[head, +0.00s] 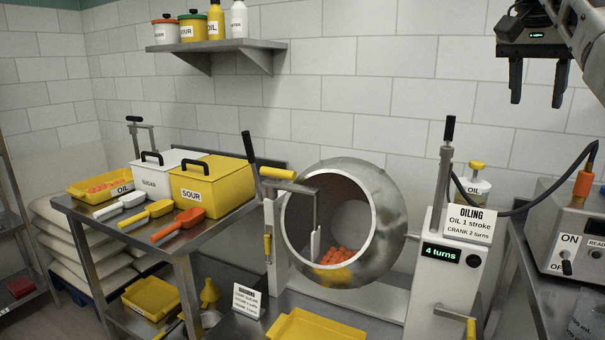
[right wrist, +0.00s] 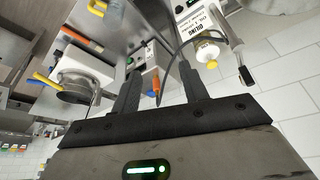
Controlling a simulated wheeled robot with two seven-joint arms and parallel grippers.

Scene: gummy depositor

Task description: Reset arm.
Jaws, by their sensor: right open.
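My right gripper (head: 537,82) hangs at the top right of the head view, high in front of the tiled wall. Its two dark fingers are apart with nothing between them. In the right wrist view the fingers of the same gripper (right wrist: 160,90) are spread and empty. My left gripper is not in the head view. The metal drum (head: 385,215) stands in the middle with orange gummies (head: 342,256) inside. The counter post (head: 436,275) right of it reads "4 turns". A card (head: 470,224) says "OILING, OIL 1 stroke, CRANK 2 turns".
A wall shelf (head: 217,46) carries jars. A control box (head: 570,250) with a cable stands at right, below my right gripper.

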